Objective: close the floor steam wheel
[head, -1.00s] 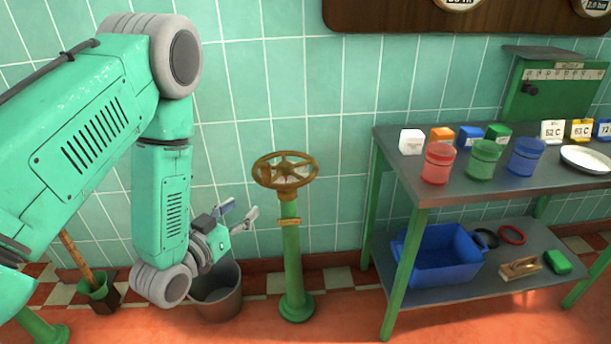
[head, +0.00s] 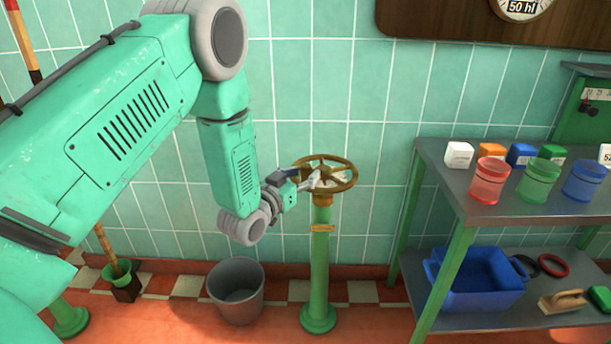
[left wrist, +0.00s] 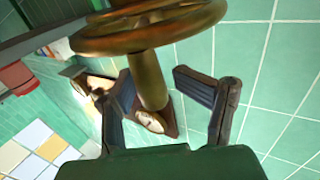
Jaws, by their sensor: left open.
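The floor steam wheel (head: 343,162) is a brass handwheel lying flat on top of a green floor post (head: 320,265). My left gripper (head: 307,181) is at the wheel's near left side, its fingertips overlapping the rim in the head view. In the left wrist view the wheel's rim (left wrist: 135,38) crosses the top of the picture. The brass stem (left wrist: 147,80) shows between the two spread fingers of my left gripper (left wrist: 155,88). The gripper is open; I cannot tell whether a finger touches the wheel. My right gripper is not in view.
A grey metal table (head: 455,188) stands right of the post, with coloured jars and small boxes on top. A blue bin (head: 480,285) sits on its lower shelf. A grey bucket (head: 237,290) stands left of the post. The tiled wall (head: 385,75) is close behind.

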